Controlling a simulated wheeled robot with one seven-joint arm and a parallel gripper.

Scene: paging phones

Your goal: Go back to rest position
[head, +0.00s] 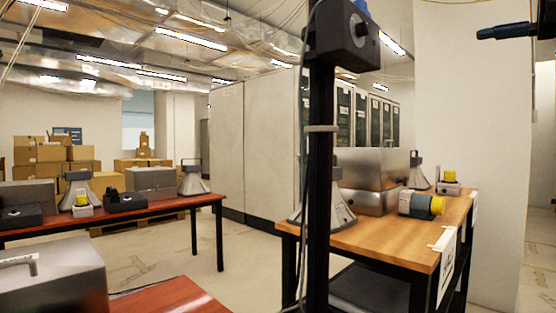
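A dark blue and black part (505,32) juts in from the right edge at the top. It looks like part of my arm, perhaps its end with my gripper, but no separate fingers can be made out. It hangs in the air in front of a pale wall, apart from the tables, and nothing is seen held in it. Whether the gripper is open or shut does not show.
A wooden table (375,236) at the right holds a metal case (370,168), horn speakers and a grey-yellow device (421,205). A red-brown table (150,204) at the left carries more devices. A metal box (52,278) stands close at lower left. Bare floor (240,262) lies between.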

